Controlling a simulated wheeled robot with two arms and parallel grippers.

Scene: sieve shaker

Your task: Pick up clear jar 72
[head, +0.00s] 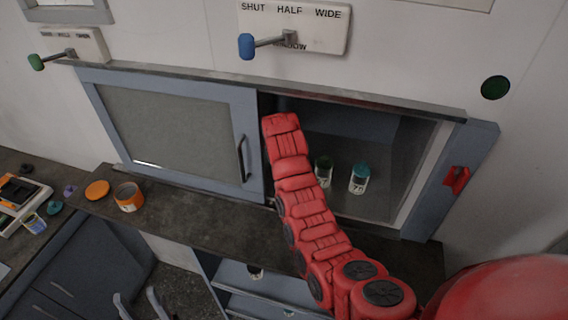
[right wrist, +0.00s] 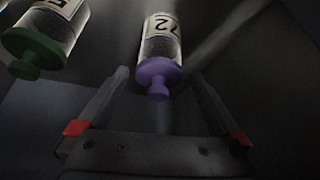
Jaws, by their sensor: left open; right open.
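Clear jar 72 (right wrist: 160,45), with a purple lid and a "72" label, shows in the right wrist view. My right gripper (right wrist: 159,78) is open there, with its fingertips on either side of the lid's line. I cannot tell how deep the jar sits between them, and no grip shows. In the head view my red right arm reaches into the open part of the cabinet; its gripper and jar 72 are not visible there. My left gripper (head: 140,304) is open and empty at the bottom left of the head view.
A green-lidded jar (right wrist: 38,40) stands beside jar 72. In the cabinet, a dark-green-lidded jar (head: 323,172) and a teal-lidded jar (head: 359,179) stand right of my arm. A sliding door (head: 175,125) covers the left half. An orange container (head: 129,197) stands on the ledge.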

